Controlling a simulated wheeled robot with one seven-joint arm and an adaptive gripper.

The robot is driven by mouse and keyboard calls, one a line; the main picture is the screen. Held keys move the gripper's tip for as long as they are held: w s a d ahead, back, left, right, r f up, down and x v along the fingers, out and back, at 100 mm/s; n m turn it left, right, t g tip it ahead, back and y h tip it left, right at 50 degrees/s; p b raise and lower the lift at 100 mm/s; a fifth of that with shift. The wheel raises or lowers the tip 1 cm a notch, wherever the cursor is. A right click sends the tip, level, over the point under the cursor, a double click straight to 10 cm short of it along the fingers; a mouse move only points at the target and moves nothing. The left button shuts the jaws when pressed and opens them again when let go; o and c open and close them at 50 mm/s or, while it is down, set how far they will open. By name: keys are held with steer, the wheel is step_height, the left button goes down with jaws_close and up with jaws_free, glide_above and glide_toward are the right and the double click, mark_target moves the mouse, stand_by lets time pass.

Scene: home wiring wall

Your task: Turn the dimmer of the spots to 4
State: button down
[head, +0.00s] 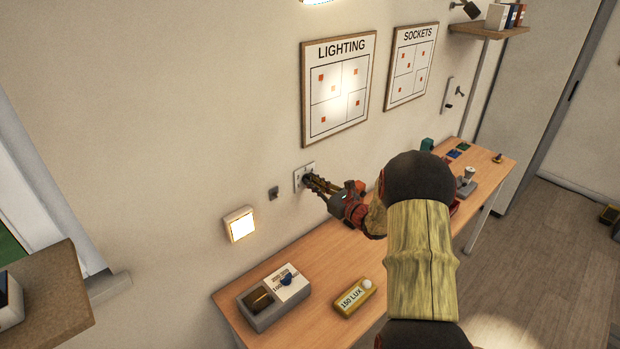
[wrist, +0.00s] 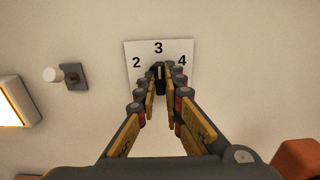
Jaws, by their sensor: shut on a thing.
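The dimmer is a white plate (head: 298,183) on the wall below the LIGHTING board. In the wrist view the dimmer plate (wrist: 134,50) shows the numbers 2, 3 and 4. Its black knob (wrist: 158,75) stands upright below the 3, pointing about at it. My gripper (wrist: 159,82) has its fingers on either side of the knob and is shut on it. In the head view my gripper (head: 309,179) reaches the plate from the right. The fingers hide the lower part of the plate.
A small grey switch (head: 273,193) and a lit square lamp (head: 239,224) are on the wall left of the dimmer. The bench below holds a grey box with a blue knob (head: 272,300) and a yellow 150 LUX meter (head: 354,298). The LIGHTING board (head: 338,90) hangs above.

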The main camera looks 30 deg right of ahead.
steer(key=shift+m, duration=0.3)
steer(key=shift+f+m+p, duration=0.1)
steer(key=shift+m+p, duration=0.7)
steer(key=shift+p, duration=0.15)
steer(key=shift+m+p, duration=0.3)
steer(key=shift+p, duration=0.05)
steer(key=shift+m+p, duration=0.65)
steer(key=shift+m, duration=0.05)
steer(key=shift+m+p, duration=0.9)
steer(key=shift+m, duration=0.1)
